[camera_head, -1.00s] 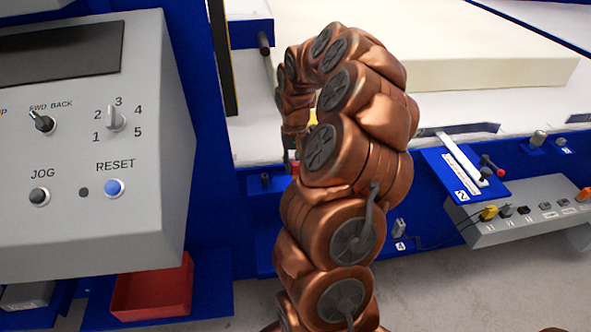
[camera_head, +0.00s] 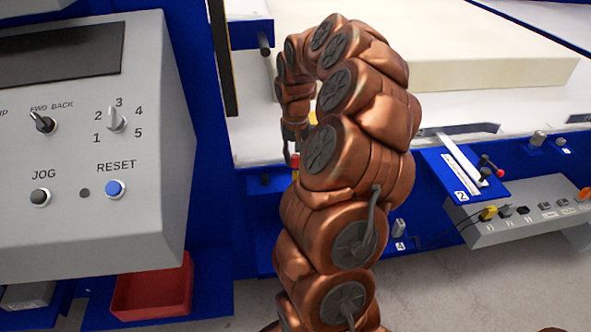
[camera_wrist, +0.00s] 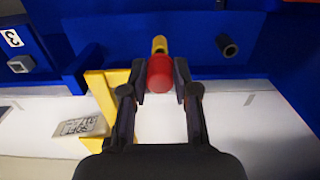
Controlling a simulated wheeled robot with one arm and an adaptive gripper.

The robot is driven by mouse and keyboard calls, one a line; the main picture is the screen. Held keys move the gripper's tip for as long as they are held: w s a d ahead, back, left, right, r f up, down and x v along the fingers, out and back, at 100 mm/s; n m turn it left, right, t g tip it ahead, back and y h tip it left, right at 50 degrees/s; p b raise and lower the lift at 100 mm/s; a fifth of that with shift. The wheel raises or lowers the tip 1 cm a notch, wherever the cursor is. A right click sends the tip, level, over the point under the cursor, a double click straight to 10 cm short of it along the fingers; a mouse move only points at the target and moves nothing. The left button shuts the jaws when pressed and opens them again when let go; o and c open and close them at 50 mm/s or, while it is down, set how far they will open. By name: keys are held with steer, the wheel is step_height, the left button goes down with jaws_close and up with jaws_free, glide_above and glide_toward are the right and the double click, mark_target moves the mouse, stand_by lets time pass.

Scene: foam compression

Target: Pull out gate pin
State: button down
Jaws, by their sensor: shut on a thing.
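The gate pin has a red knob (camera_wrist: 160,72) and a yellow shaft end (camera_wrist: 159,44), seen in the wrist view. My gripper (camera_wrist: 160,80) is shut on the red knob, with one dark finger on each side. The yellow end points toward the blue frame; I cannot tell whether it still sits in a hole. In the head view a small red and yellow part of the pin (camera_head: 295,162) shows below my wrist, left of my arm. My arm hides most of the gripper there.
A yellow bracket (camera_wrist: 105,95) stands left of the gripper, near a labelled grey block (camera_wrist: 82,125). A dark round peg (camera_wrist: 227,46) is on the blue frame to the right. A control panel (camera_head: 85,190) and red bin (camera_head: 152,290) are left of my arm.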

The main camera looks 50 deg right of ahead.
mark_target(295, 156)
steer(key=shift+r, duration=1.7)
